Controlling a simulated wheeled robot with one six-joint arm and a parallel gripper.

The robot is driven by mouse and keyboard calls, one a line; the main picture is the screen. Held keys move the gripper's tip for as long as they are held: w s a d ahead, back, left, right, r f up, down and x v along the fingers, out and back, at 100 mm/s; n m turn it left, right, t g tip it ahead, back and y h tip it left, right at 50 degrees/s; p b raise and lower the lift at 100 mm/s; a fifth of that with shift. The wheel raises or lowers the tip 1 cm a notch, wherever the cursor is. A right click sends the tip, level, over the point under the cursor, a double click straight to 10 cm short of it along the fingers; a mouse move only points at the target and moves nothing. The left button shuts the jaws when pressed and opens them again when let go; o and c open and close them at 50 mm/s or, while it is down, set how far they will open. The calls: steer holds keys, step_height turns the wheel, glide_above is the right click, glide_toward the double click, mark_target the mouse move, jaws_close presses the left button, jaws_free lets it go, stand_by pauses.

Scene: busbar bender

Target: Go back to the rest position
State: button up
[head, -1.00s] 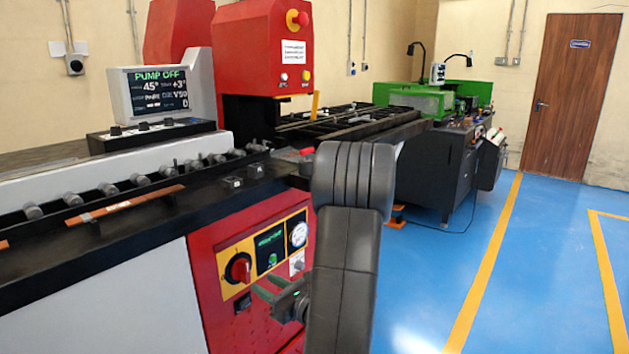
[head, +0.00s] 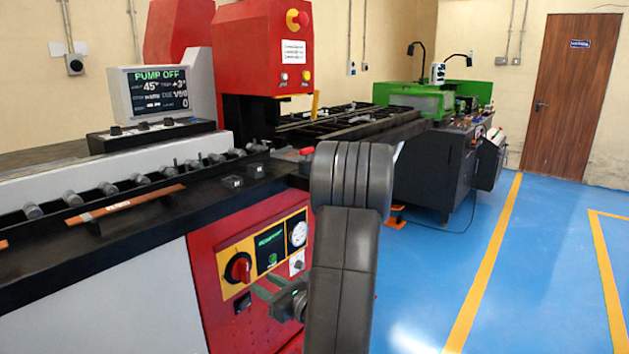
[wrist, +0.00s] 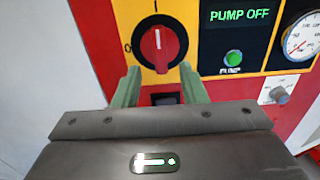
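My gripper (head: 270,292) is in front of the red control panel, at the lower middle of the head view. In the wrist view its two green fingers (wrist: 161,82) stand apart with nothing between them, so it is open and empty. The red rotary knob (wrist: 158,48) on its yellow plate lies just beyond the fingertips, with its pointer near upright; it also shows in the head view (head: 238,268). I cannot tell the exact gap, but no finger appears to touch it. My dark arm link hides part of the panel's right side.
The panel display (wrist: 240,16) reads PUMP OFF above a green button (wrist: 233,58), beside a gauge (wrist: 302,37). The upper screen (head: 155,90) also reads PUMP OFF. A copper bar (head: 125,203) lies on the bender's bed. Blue floor (head: 430,270) is clear at right.

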mark_target(248, 274)
steer(key=b+x, duration=0.1)
steer(key=x, duration=0.5)
steer(key=shift+a+f, duration=0.15)
steer(key=shift+f+n+b, duration=0.1)
steer(key=shift+n+b, duration=0.45)
steer(key=shift+n, duration=0.05)
steer(key=n+b, duration=0.2)
steer(key=n, duration=0.1)
steer(key=n+b, duration=0.1)
steer(key=n, duration=0.2)
steer(key=shift+b, duration=0.4)
steer(key=shift+r+n+b, duration=0.25)
steer(key=shift+n+b, duration=0.25)
steer(key=shift+n, duration=0.7)
steer(key=shift+s+f, duration=0.1)
